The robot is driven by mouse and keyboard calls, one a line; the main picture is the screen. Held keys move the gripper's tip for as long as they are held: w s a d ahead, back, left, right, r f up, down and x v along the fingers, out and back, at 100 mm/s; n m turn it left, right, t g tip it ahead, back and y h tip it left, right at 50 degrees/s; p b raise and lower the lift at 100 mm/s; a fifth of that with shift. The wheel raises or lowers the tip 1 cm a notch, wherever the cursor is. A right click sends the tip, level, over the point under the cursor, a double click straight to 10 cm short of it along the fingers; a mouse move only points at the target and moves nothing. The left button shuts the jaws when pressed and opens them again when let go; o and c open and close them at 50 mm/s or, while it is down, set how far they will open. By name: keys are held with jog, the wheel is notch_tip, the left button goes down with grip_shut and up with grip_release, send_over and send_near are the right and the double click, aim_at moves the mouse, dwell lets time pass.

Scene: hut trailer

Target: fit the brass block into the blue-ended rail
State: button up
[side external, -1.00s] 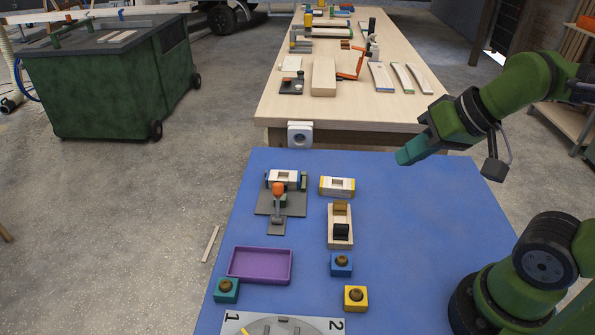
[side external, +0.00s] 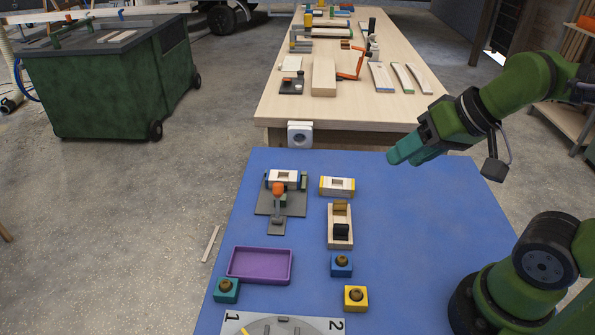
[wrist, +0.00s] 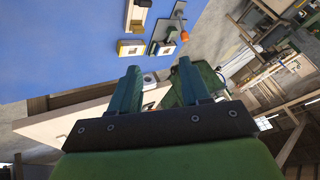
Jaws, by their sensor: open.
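My gripper (side external: 404,157) is open and empty, raised above the far right part of the blue table. In the wrist view its two fingers (wrist: 161,74) stand apart with nothing between them. The brass block (side external: 341,207) sits in the far end of a wooden holder (side external: 331,239), left of and below my gripper in the side view. A pale rail with a slot (side external: 283,176) lies in a grey clamp fixture (side external: 266,207); its ends look blue but are small and partly covered. The fixture has an orange-knobbed lever (side external: 278,189).
A yellow-ended rail (side external: 337,187) lies right of the fixture. A black block (side external: 341,232) shares the holder. A purple tray (side external: 260,279) and teal (side external: 227,290), blue (side external: 341,265) and yellow (side external: 356,298) button boxes stand nearer.

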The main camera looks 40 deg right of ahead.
jog(key=n+g+h, duration=0.2)
jog(key=n+g, duration=0.5)
jog(key=n, duration=0.6)
send_over(340, 201)
notch_tip(340, 201, down, 4)
notch_tip(340, 201, down, 17)
jog(key=shift+r, duration=0.1)
jog(key=shift+c, duration=0.2)
grip_shut()
